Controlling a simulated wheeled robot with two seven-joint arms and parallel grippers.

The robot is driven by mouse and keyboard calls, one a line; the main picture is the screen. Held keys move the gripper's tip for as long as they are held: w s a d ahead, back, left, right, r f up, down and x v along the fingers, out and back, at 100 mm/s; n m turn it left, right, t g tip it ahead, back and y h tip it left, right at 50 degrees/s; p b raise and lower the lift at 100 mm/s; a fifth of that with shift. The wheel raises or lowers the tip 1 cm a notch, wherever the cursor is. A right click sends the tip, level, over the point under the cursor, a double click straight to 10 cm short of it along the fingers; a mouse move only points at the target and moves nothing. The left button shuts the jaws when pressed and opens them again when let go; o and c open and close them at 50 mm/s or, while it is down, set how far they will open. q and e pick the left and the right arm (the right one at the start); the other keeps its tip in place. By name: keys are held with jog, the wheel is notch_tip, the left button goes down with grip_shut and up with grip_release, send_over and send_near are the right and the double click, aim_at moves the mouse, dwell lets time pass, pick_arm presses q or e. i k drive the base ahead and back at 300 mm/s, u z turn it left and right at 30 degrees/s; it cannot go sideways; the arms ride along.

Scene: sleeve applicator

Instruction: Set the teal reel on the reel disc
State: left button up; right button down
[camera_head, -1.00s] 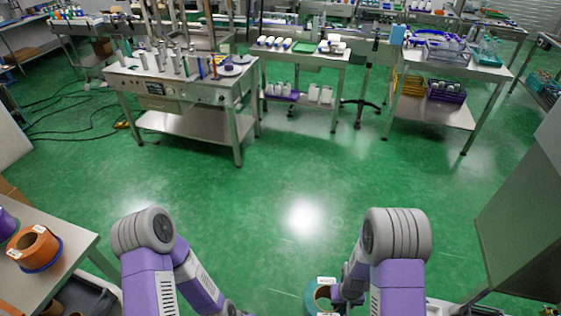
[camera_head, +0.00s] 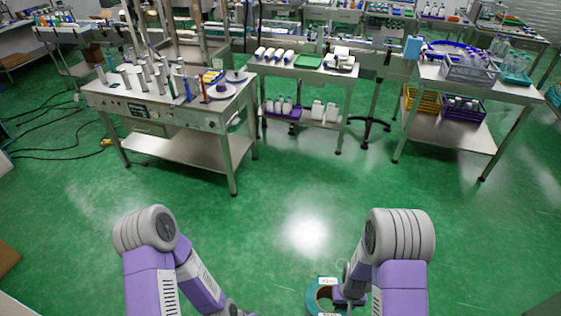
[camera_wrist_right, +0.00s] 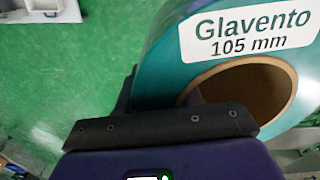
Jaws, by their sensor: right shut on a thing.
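The teal reel (camera_head: 313,296) is at the bottom of the head view, with a brown core and a white label. In the right wrist view the teal reel (camera_wrist_right: 158,72) fills the upper right, its label reading "Glavento 105 mm". My right gripper (camera_head: 342,297) is shut on the reel's wall, one finger at the core and one outside. The reel is held over the floor, away from the tables. Round pale discs (camera_head: 222,92) lie at the right end of the left machine table; I cannot tell which is the reel disc. My left gripper (camera_head: 232,309) is mostly cut off at the bottom edge.
The machine table (camera_head: 175,120) carries several upright rollers and posts. A middle table (camera_head: 300,72) holds white rolls and a green tray (camera_head: 308,61). A right table (camera_head: 480,88) holds crates and bottles. Open green floor (camera_head: 270,210) lies between me and the tables.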

aim_at(222, 90)
jog(key=i, duration=0.45)
jog(key=u, duration=0.7)
jog(key=i, duration=2.8)
jog(key=u, duration=0.5)
